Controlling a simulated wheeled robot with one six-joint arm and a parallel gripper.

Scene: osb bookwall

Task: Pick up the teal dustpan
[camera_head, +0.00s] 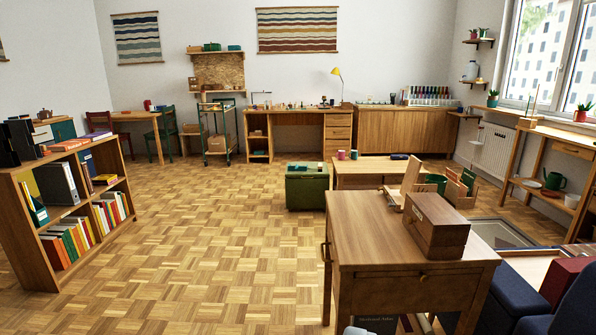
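I cannot make out a teal dustpan anywhere in this view. Small teal and green items (234,48) sit on the far wall shelf, too small to identify. My gripper is not in view, so whether it holds anything does not show.
A wooden desk (375,238) with a wooden box (436,222) stands in the right foreground. A bookshelf (32,222) stands at left. A green chest (307,187) stands beside a low table (350,175). A workbench (288,118) lines the back wall. The parquet floor (210,235) between is clear.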

